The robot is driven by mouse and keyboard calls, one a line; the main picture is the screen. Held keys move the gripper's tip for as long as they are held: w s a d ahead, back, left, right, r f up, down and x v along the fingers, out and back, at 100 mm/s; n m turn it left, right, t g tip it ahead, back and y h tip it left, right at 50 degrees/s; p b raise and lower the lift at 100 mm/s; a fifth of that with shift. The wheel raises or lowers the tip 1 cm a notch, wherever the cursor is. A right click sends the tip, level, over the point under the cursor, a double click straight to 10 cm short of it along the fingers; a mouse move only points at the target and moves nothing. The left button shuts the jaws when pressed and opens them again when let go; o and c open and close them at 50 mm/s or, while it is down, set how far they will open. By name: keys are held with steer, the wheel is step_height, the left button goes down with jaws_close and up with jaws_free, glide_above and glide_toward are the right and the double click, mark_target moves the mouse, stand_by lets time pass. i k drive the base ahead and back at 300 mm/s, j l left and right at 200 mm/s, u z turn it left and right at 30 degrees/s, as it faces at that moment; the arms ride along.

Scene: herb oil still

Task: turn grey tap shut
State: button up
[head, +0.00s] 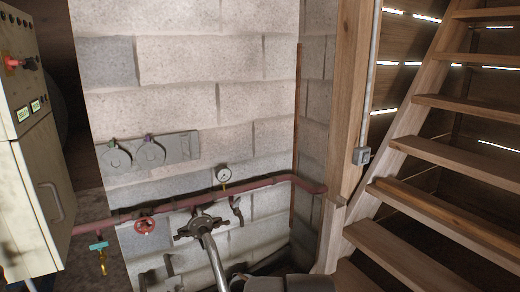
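A reddish pipe (265,183) runs along the block wall. A small dark grey lever-like fitting (237,209) hangs from it just right of centre, below a round gauge; it may be the grey tap, but it is too small to be sure. My gripper (200,222), at the end of my silver arm link, is in front of the pipe, left of and close to that fitting. It hides part of the pipe behind it. I cannot tell whether it touches anything, or whether its fingers are open or shut.
A red handwheel (145,225) and a teal tap (98,245) are on the pipe's left part. A white gauge (224,174) stands above the pipe. A pale control cabinet (38,180) is at left. A wooden post (347,100) and stairs (445,160) bound the right.

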mark_target(236, 204)
steer(key=j, duration=0.3)
steer(key=l+u, duration=0.2)
steer(key=i+j+u, duration=0.15)
steer(key=i+u, duration=0.15)
steer(key=i, duration=0.5)
steer(key=i+u, duration=0.3)
steer(key=i, duration=0.5)
